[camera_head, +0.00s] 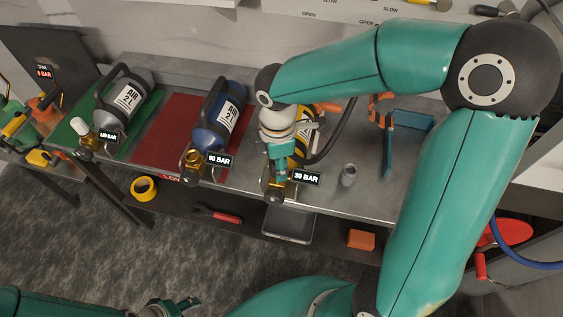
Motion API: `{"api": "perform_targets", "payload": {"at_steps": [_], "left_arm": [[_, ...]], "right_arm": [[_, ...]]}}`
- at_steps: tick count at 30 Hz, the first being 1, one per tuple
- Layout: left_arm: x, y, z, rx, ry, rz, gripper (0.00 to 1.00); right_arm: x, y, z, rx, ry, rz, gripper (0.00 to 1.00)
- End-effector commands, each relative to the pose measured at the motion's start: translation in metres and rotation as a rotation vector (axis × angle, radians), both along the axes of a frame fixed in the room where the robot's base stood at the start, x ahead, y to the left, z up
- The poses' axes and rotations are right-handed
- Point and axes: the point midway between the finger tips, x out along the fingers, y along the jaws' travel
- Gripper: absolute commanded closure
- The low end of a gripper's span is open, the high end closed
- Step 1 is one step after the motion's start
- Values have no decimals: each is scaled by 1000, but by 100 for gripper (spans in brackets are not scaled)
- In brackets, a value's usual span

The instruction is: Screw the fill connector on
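A yellow and black air cylinder (303,148) lies on the bench behind my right gripper, with its brass valve (274,188) toward the front edge and a "30 BAR" label beside it. My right gripper (279,172) points down at this valve. A black hose (336,134) curves down to the gripper's fingers. The fill connector at the hose's end is mostly hidden there, and I cannot tell whether it touches the valve or whether the fingers are closed on it. My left gripper (168,307) shows only partly at the bottom edge; its fingers are unclear.
A grey cylinder (125,95) lies on a green mat (69,136). A small grey cup-like part (348,175) and a blue bracket (408,122) are at right. A shelf below holds a tray (288,227).

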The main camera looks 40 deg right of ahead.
Motion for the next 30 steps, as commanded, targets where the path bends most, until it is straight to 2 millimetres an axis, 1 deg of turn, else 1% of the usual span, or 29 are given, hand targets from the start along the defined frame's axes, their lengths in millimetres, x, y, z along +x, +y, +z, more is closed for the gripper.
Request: {"api": "perform_targets", "payload": {"at_steps": [1, 3, 7, 10, 28, 29, 30], "left_arm": [[0, 0, 0, 0, 0, 0, 48], [0, 0, 0, 0, 0, 0, 48], [0, 0, -2, 0, 0, 0, 48], [0, 0, -6, 0, 0, 0, 48], [0, 0, -38, 0, 0, 0, 48], [0, 0, -35, 0, 0, 0, 48], [0, 0, -35, 0, 0, 0, 48]], "right_arm": [[1, 0, 0, -1, -2, 0, 90], [1, 0, 0, 0, -2, 0, 100], [1, 0, 0, 0, -3, -23, 100], [1, 0, -2, 0, -3, -110, 100], [1, 0, -2, 2, -6, -1062, 100], [1, -1, 0, 1, -5, -1052, 56], [1, -1, 0, 0, -4, -1048, 49]]}}
